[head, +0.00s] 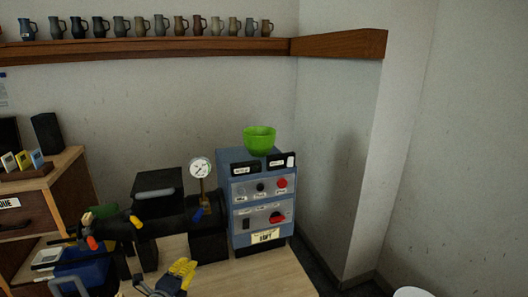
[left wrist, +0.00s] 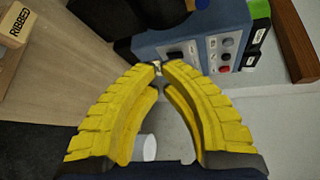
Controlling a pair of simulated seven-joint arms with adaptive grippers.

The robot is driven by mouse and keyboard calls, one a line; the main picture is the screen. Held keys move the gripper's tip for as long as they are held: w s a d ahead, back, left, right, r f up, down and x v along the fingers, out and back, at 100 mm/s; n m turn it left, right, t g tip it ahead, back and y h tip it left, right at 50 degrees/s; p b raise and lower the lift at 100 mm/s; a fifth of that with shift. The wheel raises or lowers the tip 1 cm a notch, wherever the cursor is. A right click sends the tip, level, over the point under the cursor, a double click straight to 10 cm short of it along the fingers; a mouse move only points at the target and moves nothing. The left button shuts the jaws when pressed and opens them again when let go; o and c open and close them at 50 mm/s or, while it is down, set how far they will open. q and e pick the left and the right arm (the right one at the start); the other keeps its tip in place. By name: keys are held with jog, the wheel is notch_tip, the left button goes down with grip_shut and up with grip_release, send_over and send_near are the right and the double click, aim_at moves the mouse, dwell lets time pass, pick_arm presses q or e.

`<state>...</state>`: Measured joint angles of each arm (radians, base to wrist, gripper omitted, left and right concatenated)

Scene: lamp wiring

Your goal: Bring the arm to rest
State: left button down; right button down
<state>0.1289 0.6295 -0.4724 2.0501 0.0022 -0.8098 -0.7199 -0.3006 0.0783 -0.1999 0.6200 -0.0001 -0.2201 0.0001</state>
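My left gripper (head: 184,268) has yellow ribbed fingers and shows at the bottom of the head view, over the front of the wooden table. In the left wrist view my left gripper (left wrist: 160,66) has its fingers bowed, with the tips brought together. A small pale spot shows between the tips; I cannot tell whether it is part of the background. No clear object is held. The blue control box (head: 260,205) stands on the table beyond the gripper, apart from it, and also shows in the left wrist view (left wrist: 188,37). My right gripper is not in view.
A green bowl (head: 259,140) sits on the control box. A pressure gauge (head: 200,168) and black equipment (head: 157,190) stand left of it. A wooden cabinet (head: 60,200) is at the left. Mugs line a wall shelf (head: 200,46). Bare table (head: 255,276) lies right of the gripper.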

pick_arm(q)
jog(key=s+a+f+n+g+y, duration=0.25)
jog(key=s+f+n, duration=0.2)
jog(key=s, duration=0.65)
jog(key=s+a+f+n+g+y, duration=0.1)
jog(key=s+f+n+g+y, duration=0.3)
jog(key=s, duration=0.7)
jog(key=s+a+f+n+g, duration=0.25)
jog(key=s+n, duration=0.35)
jog(key=s, duration=0.5)
jog(key=s+d+f+g+h, duration=0.1)
jog(key=d+f, duration=0.2)
jog(key=f, duration=1.3)
jog(key=s+d+f+g+h, duration=0.1)
jog(key=s+d+f+h, duration=0.15)
jog(key=f, duration=1.45)
jog(key=s+f+n+g, duration=0.2)
jog(key=s+f+n, duration=0.1)
jog(key=s+f, duration=1.6)
jog(key=shift+s+d+f+n+g+h, duration=0.35)
jog(key=shift+s+d+g+h, duration=0.1)
jog(key=shift+s, duration=0.55)
